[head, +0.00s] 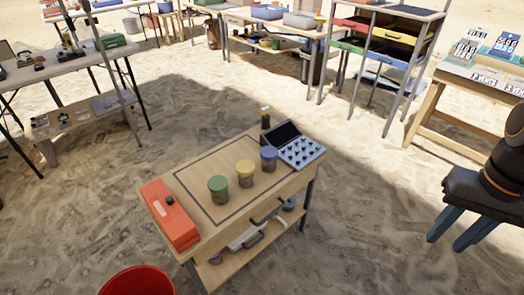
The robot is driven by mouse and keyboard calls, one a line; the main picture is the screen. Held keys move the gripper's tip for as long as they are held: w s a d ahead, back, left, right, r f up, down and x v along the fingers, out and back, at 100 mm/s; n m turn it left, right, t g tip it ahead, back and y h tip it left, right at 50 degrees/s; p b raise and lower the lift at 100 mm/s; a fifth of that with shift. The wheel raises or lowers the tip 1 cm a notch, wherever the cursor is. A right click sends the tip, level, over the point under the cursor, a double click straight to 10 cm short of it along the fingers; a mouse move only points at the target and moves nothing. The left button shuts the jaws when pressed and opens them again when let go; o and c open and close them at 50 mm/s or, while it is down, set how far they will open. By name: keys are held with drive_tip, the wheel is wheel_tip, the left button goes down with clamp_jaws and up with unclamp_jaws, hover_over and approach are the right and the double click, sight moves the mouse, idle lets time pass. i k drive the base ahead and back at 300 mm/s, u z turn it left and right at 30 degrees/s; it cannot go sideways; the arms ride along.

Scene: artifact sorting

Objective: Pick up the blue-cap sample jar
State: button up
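The blue-cap sample jar (269,160) stands upright on the small wooden table (196,190), beside the grey panel with a dark screen. A yellow-cap jar (244,173) and a green-cap jar (218,189) stand to its left in a slanting row, inside a dark outlined rectangle on the tabletop. My gripper (449,238) is at the right edge of the view, well apart from the table and jars. Its two blue fingers are spread with a gap between them, and nothing shows in it.
A red-orange case (170,214) lies on the table's left end. The grey panel (301,150) and a small dark bottle (265,118) are at its right end. A red bucket (138,281) stands in front. Shelves (385,45) and other tables stand behind. Open sand lies between gripper and table.

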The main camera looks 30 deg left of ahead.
sight(267, 166)
drive_tip(key=u, duration=0.55)
drive_tip(key=i, duration=0.95)
drive_tip(key=u, duration=0.6)
